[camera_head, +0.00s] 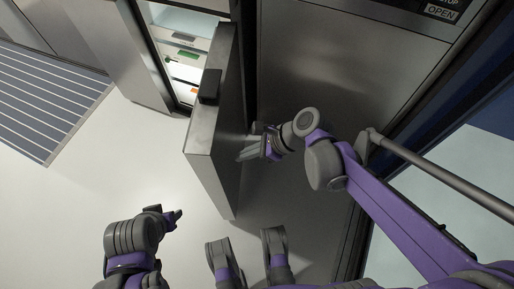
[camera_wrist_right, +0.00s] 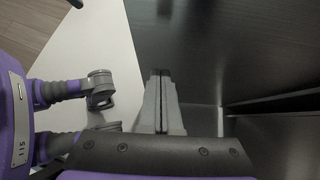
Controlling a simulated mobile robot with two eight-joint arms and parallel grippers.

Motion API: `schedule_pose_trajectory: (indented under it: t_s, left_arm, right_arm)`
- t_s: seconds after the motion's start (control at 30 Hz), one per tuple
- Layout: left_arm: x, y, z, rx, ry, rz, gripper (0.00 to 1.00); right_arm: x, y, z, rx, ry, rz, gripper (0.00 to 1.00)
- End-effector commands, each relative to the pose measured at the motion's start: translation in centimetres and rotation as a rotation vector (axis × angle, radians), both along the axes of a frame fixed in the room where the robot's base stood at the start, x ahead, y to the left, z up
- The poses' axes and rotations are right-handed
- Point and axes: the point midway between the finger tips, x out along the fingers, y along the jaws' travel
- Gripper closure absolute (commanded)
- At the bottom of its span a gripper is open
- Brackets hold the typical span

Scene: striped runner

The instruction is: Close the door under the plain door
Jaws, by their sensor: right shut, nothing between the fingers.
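A grey metal door (camera_head: 202,150) stands swung open in the middle of the head view, with a dark handle (camera_head: 209,86) on it. Behind it, to the upper left, is the open lit compartment (camera_head: 187,36) with shelves. My right gripper (camera_head: 243,153) is close to the right-hand face of the door; I cannot tell whether it touches. In the right wrist view its fingers (camera_wrist_right: 161,76) are shut with nothing between them, in front of a dark panel (camera_wrist_right: 220,40). My left gripper (camera_head: 177,216) hangs over the floor, left of the door; its jaw opening is unclear. The plain door cannot be made out surely.
A large steel front (camera_head: 335,60) with a panel reading OPEN (camera_head: 440,13) stands at the right. A long grey bar (camera_head: 440,172) runs past my right arm. A striped runner (camera_head: 40,100) lies at the left. Pale floor (camera_head: 70,200) is clear at the lower left.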

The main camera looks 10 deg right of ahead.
Motion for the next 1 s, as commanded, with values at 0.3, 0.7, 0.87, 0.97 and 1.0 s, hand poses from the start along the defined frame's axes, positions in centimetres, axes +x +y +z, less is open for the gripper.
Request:
schedule_pose_trajectory:
  t_s: [0.3,0.7,0.87,0.97,1.0]
  left_arm:
    - [0.1,0.0,-0.8,0.0,0.003,0.0,0.5]
    - [0.1,0.0,-0.8,0.0,0.003,0.0,0.5]
    - [0.1,0.0,-0.8,0.0,0.003,0.0,0.5]
    - [0.1,0.0,-0.8,0.0,0.003,0.0,0.5]
    - [0.1,0.0,-0.7,0.0,0.002,0.0,0.5]
  right_arm:
    - [1.2,3.7,-0.2,0.0,-0.001,0.002,1.0]
    - [1.3,4.0,-0.1,-0.001,-0.001,0.0,1.0]
    - [1.3,4.3,-0.1,-0.002,-0.002,-0.002,1.0]
    - [1.4,4.8,-0.1,-0.001,-0.002,-0.009,1.0]
    - [1.4,5.1,-0.1,0.0,-0.001,-0.014,1.0]
